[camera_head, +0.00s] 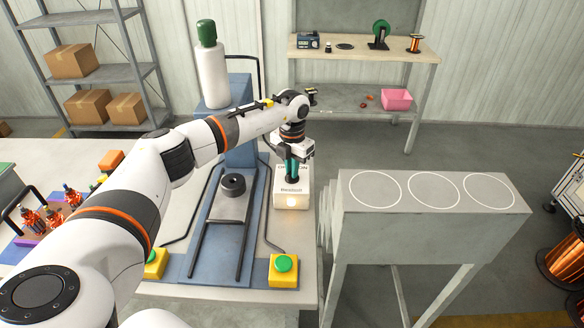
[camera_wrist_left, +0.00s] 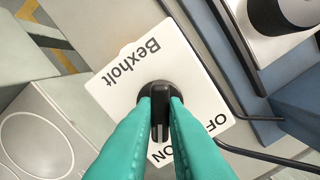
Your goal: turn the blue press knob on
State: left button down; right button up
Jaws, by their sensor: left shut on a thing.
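The blue press (camera_head: 205,258) stands on the bench, with a white cylinder (camera_head: 211,75) on top. Beside it is a white switch box (camera_head: 291,188) marked "Bexholt", with OFF and ON lettering and a warm glowing lamp on its front. The box also shows in the left wrist view (camera_wrist_left: 112,85). My left gripper (camera_head: 291,172) points down at the box, its green fingers shut on the black knob (camera_wrist_left: 160,118). The knob's raised bar lies along the fingers, one end toward the partly covered ON lettering. The knob's exact setting is hard to tell. My right gripper is not visible.
Green buttons on yellow boxes (camera_head: 283,270) stand at the press's front corners. A grey stand (camera_head: 430,222) with three white circles is to the right. Small orange parts (camera_head: 55,218) lie at the left. A shelf with cartons (camera_head: 75,60) and a back table (camera_head: 440,58) stand behind.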

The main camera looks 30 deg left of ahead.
pick_arm(q)
jog(key=c, duration=1.5)
grip_release()
jog(key=shift+o, duration=0.2)
jog(key=shift+r, duration=0.15)
notch_tip(320, 180, up, 12)
jog(key=b, duration=0.2)
